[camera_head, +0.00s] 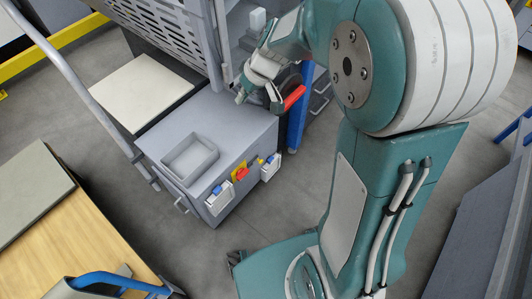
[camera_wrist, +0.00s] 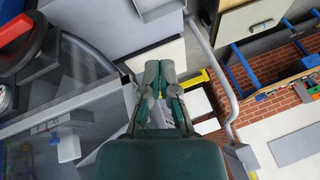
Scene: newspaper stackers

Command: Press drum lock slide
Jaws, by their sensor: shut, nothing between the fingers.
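My gripper (camera_head: 240,98) is over the back part of the grey cabinet's top in the head view. In the wrist view my gripper (camera_wrist: 165,65) shows from behind, with its green fingers together and nothing between them. A red lever (camera_head: 293,97) stands just right of the gripper in the head view, beside a dark rounded part partly hidden by my arm. A red piece (camera_wrist: 14,29) and a dark rounded part show at the wrist view's left edge. I cannot tell which part is the drum lock slide, or whether the gripper touches anything.
The grey cabinet (camera_head: 230,125) carries an open tray (camera_head: 190,158) and small red and yellow controls on its front edge. A perforated panel (camera_head: 165,30) rises behind it. A blue post (camera_head: 300,115) stands at its right. A wooden table (camera_head: 70,240) is at lower left.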

